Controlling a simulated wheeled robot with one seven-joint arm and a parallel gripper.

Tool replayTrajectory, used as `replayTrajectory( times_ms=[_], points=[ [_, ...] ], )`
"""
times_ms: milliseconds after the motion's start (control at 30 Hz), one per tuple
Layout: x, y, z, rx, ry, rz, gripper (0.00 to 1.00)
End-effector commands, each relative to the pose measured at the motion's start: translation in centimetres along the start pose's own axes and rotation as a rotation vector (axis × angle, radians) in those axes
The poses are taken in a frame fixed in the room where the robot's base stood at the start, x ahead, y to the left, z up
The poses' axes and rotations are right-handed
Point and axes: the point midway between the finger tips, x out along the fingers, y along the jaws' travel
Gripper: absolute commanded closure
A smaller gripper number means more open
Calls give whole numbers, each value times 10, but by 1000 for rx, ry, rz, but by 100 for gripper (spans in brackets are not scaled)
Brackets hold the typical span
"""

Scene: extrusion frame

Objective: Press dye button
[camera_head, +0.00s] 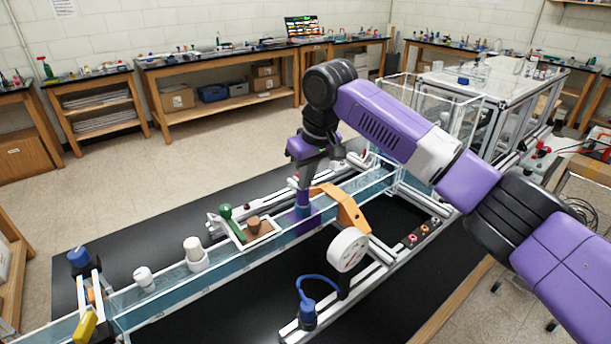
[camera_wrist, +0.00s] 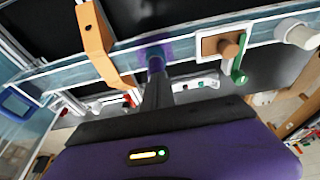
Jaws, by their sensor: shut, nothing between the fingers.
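The dye button is a dark blue-purple cylinder (camera_head: 302,199) standing over the clear water channel (camera_head: 240,262). A purple patch of dye (camera_head: 301,221) shows in the water right below it. My gripper (camera_head: 303,184) is shut and points down, with its tips at the top of the cylinder. In the wrist view my gripper (camera_wrist: 156,78) ends against the blue-purple cylinder (camera_wrist: 155,60), with purple colour spreading around it. The tips appear to touch the cylinder; they hide its top, so I cannot tell how far it is pressed.
An orange arched bracket (camera_head: 345,205) stands close on the right, with a white round gauge (camera_head: 348,250) in front. A brown block and green-handled part (camera_head: 227,217) stand close on the left. White cylinders (camera_head: 194,250) sit farther left. Frame rails run along the black table.

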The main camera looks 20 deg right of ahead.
Motion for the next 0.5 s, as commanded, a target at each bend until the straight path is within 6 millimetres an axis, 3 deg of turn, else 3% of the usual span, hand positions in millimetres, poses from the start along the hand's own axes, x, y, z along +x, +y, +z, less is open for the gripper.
replayTrajectory(
  times_ms=[233, 500],
  points=[
    [-4, 0, -1, 1, -3, -1, 100],
    [-32, -3, -13, -1, -1, -1, 100]
  ],
)
